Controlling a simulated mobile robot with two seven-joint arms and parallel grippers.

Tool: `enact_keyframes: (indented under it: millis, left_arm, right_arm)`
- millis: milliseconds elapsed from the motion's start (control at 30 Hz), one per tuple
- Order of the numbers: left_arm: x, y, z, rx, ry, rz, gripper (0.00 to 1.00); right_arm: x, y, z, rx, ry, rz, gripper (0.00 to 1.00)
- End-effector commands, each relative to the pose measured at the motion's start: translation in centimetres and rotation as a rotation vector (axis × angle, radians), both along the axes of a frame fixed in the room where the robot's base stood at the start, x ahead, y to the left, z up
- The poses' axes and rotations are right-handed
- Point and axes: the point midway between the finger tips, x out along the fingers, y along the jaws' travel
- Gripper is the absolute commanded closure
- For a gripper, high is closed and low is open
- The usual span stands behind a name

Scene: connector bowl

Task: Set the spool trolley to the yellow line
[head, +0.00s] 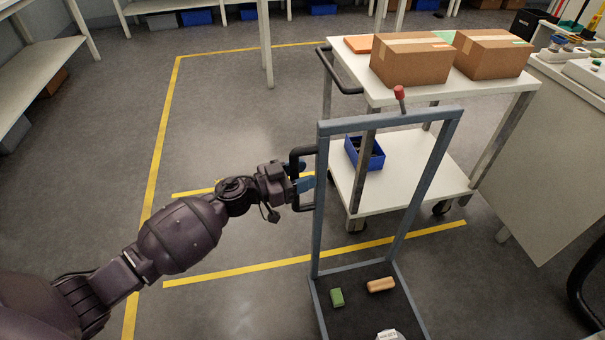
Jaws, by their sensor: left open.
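The trolley (317,215) is a blue-grey upright frame on a low dark deck (358,312), standing at the lower centre right. A black side handle (294,152) is fixed to its left post, and a red-knobbed lever (400,93) rises from its top bar. My left gripper (304,177) is open at this handle, its blue fingers beside the grip; I cannot tell whether they touch it. A yellow floor line (240,270) runs behind the trolley's deck, and another short line (200,191) lies farther back. My right gripper is out of view.
A white cart (400,200) with cardboard boxes (412,60) and a blue bin (364,152) stands right behind the frame. A green block (337,297) and an orange piece (381,285) lie on the deck. A cabinet (555,150) bounds the right.

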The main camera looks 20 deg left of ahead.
Motion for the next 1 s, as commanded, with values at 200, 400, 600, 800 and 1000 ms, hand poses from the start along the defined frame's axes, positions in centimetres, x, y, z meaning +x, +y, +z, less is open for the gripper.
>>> enact_keyframes:
  millis: [200, 400, 600, 800, 1000]
  left_arm:
    - [0.06, -0.06, 0.05, 0.001, -0.001, 0.000, 0.52]
    - [0.04, -0.04, 0.04, 0.001, -0.001, 0.000, 0.76]
    - [0.04, -0.04, 0.03, 0.001, -0.001, 0.000, 1.00]
    - [0.01, -0.04, 0.05, 0.001, -0.001, 0.000, 1.00]
    - [-0.30, -0.26, 0.23, 0.001, -0.002, -0.001, 1.00]
  right_arm:
    - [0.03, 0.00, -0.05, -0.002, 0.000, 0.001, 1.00]
    - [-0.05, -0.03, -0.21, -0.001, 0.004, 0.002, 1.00]
    - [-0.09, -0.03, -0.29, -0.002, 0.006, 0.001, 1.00]
    - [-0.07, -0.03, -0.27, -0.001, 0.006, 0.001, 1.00]
    - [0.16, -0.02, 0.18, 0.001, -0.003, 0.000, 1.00]
